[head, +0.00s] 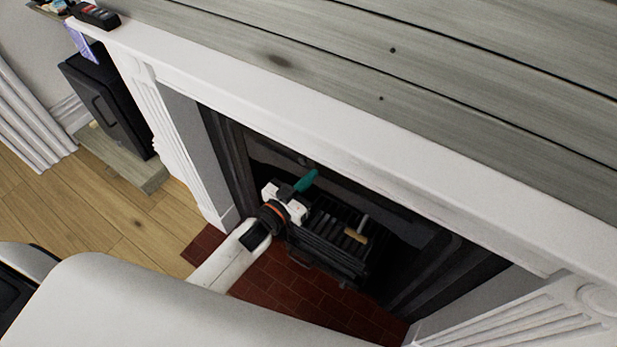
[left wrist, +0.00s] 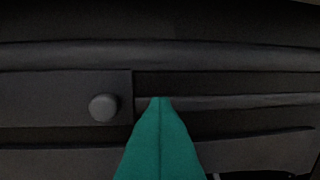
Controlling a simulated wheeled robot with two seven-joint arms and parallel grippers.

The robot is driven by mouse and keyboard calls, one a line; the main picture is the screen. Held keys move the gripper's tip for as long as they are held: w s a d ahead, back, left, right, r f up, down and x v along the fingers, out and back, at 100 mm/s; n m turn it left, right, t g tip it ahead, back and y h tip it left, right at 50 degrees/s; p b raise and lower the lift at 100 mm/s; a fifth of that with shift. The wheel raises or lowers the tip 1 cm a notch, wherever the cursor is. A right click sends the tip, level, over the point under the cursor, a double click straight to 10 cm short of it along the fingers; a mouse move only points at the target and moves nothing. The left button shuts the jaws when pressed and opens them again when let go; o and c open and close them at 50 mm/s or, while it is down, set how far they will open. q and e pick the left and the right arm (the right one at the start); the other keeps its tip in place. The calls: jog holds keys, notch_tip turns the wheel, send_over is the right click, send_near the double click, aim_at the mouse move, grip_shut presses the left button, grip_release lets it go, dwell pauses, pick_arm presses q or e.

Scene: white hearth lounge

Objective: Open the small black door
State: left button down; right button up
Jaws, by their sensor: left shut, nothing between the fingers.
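A dark panel (left wrist: 60,98) with a round knob (left wrist: 104,107) shows at the left of the left wrist view. It looks like the small black door, and its right edge is a little left of my fingers. My left gripper (head: 306,181) reaches into the dark fireplace opening, above the grate. Its teal fingers (left wrist: 159,140) are shut with nothing between them. The fingertips are right of the knob in the left wrist view and seem apart from it. In the head view the panel is too dark to make out clearly. My right gripper is not in view.
The black grate (head: 325,250) sits just below my left gripper, with a light-handled object (head: 355,236) on it. A white mantel (head: 330,125) runs above the opening. Red tiles (head: 290,285) lie in front. A black cabinet-like box (head: 105,105) stands at the far left.

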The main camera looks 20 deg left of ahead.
pick_arm(q)
jog(key=c, duration=2.1)
grip_release()
jog(key=shift+c, duration=0.2)
jog(key=o, duration=0.9)
jog(key=shift+a, duration=0.15)
jog(key=shift+c, duration=0.2)
jog(key=shift+d, duration=0.2)
jog(key=s+a+m+h+b, duration=0.1)
jog(key=s, duration=1.2)
jog(key=shift+s+a+g+b, duration=0.3)
jog(key=shift+s+a, duration=0.1)
